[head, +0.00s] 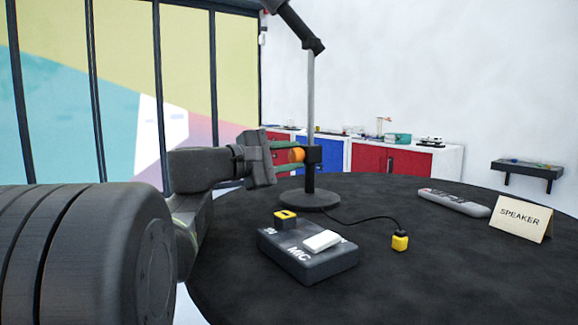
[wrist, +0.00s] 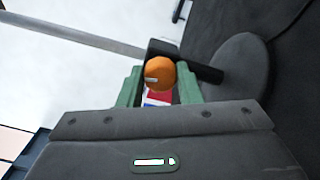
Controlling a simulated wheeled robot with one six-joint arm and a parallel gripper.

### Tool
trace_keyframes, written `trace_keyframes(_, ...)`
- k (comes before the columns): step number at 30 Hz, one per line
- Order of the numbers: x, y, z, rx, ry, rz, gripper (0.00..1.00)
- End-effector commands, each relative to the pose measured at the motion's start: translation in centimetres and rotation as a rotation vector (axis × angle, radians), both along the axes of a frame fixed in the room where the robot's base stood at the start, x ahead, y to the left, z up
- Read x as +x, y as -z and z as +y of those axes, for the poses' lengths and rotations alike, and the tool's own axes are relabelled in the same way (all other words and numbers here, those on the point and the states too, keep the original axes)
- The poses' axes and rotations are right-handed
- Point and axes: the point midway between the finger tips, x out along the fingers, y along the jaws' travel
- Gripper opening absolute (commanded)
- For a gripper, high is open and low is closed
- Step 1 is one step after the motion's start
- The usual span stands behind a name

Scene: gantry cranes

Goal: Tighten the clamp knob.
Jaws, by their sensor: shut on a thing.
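The orange clamp knob (head: 296,156) sits on the side of a black clamp (head: 314,156) on a grey upright pole (head: 310,100). The pole rises from a round dark base (head: 308,199) on the table. My gripper (head: 287,151) reaches the knob from the left, its green fingers level with it. In the wrist view, the knob (wrist: 160,73) lies between the tips of my gripper (wrist: 160,82), which is shut on it. A small pale mark shows on the knob's face. The clamp's inside is hidden.
The round black table (head: 375,290) holds a MIC box (head: 305,262) with a white switch, a cable with a yellow plug (head: 400,242), a grey remote-like object (head: 453,203) and a SPEAKER card (head: 520,217). A dark arm (head: 295,25) tops the pole. The table's front right is clear.

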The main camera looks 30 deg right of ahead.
Motion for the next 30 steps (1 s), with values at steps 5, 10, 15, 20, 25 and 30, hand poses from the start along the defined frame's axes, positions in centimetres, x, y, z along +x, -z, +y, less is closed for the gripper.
trace_keyframes(5, 0.00, 0.12, 0.00, 0.002, 0.000, -0.017, 0.09)
trace_keyframes(10, 0.00, 0.09, -0.01, 0.003, 0.001, -0.018, 0.09)
trace_keyframes(15, 0.00, 0.09, -0.01, 0.003, 0.001, -0.018, 0.09)
trace_keyframes(20, 0.00, 0.07, -0.01, 0.002, 0.000, -0.018, 0.53)
trace_keyframes(25, 0.00, 0.04, -0.01, 0.002, 0.000, -0.018, 0.53)
trace_keyframes(30, -0.01, 0.01, 0.43, 0.002, -0.001, -0.018, 0.53)
